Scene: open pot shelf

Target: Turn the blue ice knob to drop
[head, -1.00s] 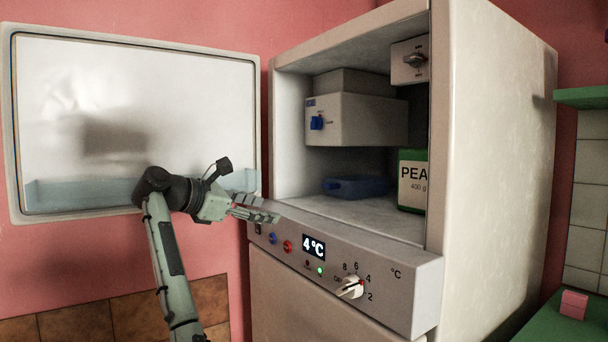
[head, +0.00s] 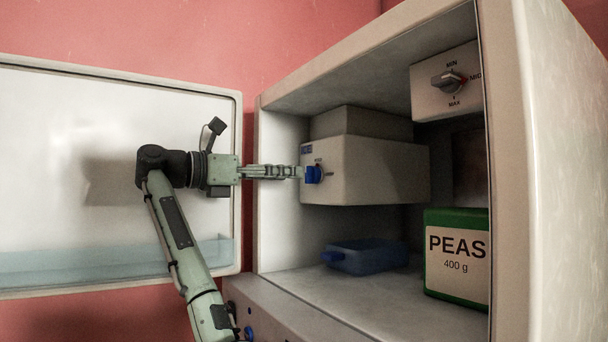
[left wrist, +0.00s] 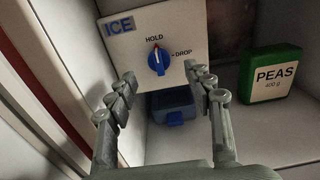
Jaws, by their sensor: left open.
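The blue ice knob (head: 313,174) sits on the front of the white ice box (head: 375,172) inside the freezer compartment. In the left wrist view the knob (left wrist: 159,61) has its red-tipped pointer up at HOLD; DROP is marked to its right. My left gripper (head: 298,172) reaches in from the left, level with the knob. In the left wrist view its two open fingers (left wrist: 164,82) stand left and right below the knob, with nothing between them. Whether a fingertip touches the knob cannot be told. My right gripper is not in view.
A blue tray (head: 366,257) lies on the compartment floor below the ice box. A green PEAS box (head: 456,256) stands at the right. A grey dial (head: 447,82) is on a housing at upper right. The open door (head: 110,110) is at the left.

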